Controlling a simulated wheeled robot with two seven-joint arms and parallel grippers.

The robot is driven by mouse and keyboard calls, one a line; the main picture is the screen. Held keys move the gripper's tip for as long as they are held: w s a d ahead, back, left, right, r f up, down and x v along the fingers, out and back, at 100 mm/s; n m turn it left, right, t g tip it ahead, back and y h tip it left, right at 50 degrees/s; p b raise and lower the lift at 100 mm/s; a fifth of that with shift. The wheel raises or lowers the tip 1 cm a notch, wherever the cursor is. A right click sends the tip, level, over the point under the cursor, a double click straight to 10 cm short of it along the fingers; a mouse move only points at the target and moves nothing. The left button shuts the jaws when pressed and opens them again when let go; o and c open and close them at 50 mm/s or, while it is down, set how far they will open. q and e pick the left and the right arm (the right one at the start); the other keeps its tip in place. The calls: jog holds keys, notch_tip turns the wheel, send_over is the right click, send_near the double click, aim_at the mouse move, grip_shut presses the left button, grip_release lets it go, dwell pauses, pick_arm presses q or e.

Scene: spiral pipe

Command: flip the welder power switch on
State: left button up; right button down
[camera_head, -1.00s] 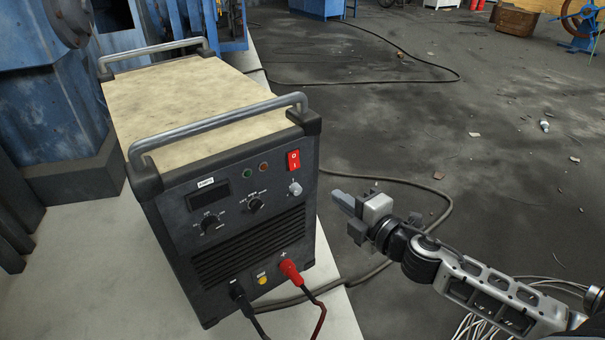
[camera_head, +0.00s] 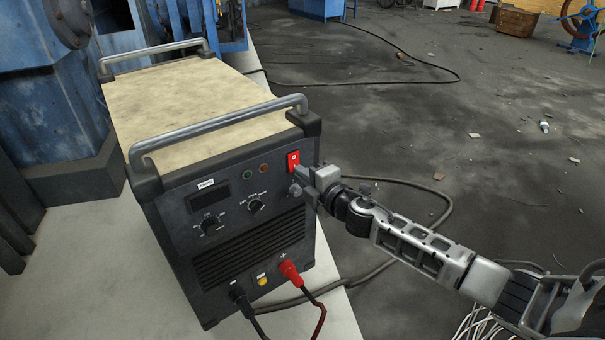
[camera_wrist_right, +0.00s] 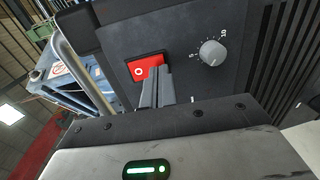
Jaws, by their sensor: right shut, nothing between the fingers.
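The welder (camera_head: 235,215) is a dark box with a worn beige top, standing upright on a pale slab. Its red power switch (camera_head: 293,160) is on the upper right of the front panel. In the right wrist view the switch (camera_wrist_right: 139,71) shows its "O" mark, and the shut fingertips cover its other part. My right gripper (camera_head: 300,173) is shut and empty, with its tips at the lower part of the switch; I cannot tell whether they touch it. The right wrist view shows the fingers (camera_wrist_right: 156,88) close together. My left gripper is not in view.
A grey knob (camera_wrist_right: 212,53) sits beside the switch. Metal handles (camera_head: 220,122) cross the welder's top. Red (camera_head: 290,270) and black plugs with cables are low on the front. A cable runs over the dark floor, which is mostly clear at right.

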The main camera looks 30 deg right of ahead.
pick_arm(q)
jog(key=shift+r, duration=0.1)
pick_arm(e)
jog(key=shift+w, duration=0.3)
